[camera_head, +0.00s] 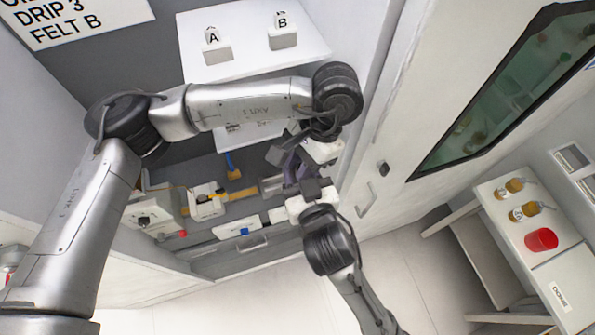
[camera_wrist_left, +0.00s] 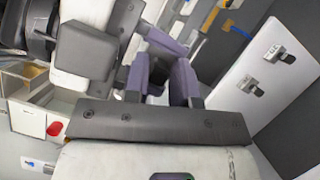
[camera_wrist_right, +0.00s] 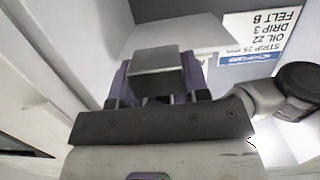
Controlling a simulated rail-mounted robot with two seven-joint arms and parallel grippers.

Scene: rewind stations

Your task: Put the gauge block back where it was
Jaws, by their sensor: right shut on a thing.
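The gauge block, a plain grey metallic block (camera_wrist_right: 155,72), sits between the purple fingers of my right gripper in the right wrist view. My right gripper (camera_head: 300,172) is shut on it, with its arm coming up from the bottom of the head view. I cannot make out the block in the head view, where the two grippers crowd together. My left gripper (camera_head: 292,152) is just above and beside the right one. In the left wrist view its purple fingers (camera_wrist_left: 162,85) stand apart with a gap, and I see nothing clearly held.
A white panel (camera_head: 250,60) carries blocks labelled A (camera_head: 215,48) and B (camera_head: 283,35). Machine parts, including a white unit (camera_head: 155,212), line the bay below. A cabinet door (camera_head: 385,165) is close on the right. A side bench (camera_head: 510,230) holds bottles and a red cylinder (camera_head: 541,240).

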